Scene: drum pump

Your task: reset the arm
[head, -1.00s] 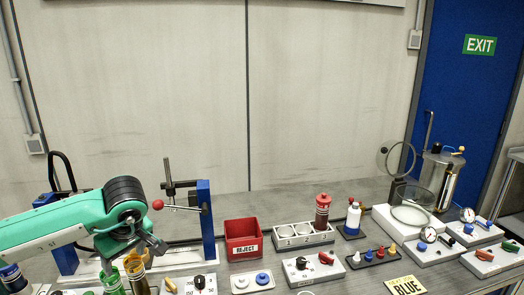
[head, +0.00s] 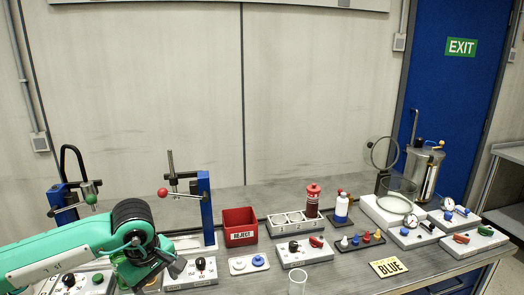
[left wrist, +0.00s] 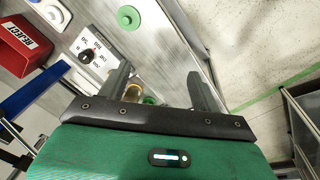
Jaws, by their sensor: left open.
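My left arm comes in from the left in the head view, and its gripper (head: 162,272) hangs low over the near left edge of the bench. In the left wrist view the two dark fingers (left wrist: 160,86) stand wide apart. No object is held between them. An amber bottle top (left wrist: 132,92) and a green one (left wrist: 150,100) show beyond the fingers; I cannot tell their exact distance. My right gripper is not in view.
Blue frame (head: 206,212) with a red knob stands behind the gripper. The BLUE card (head: 388,267) lies near the front.

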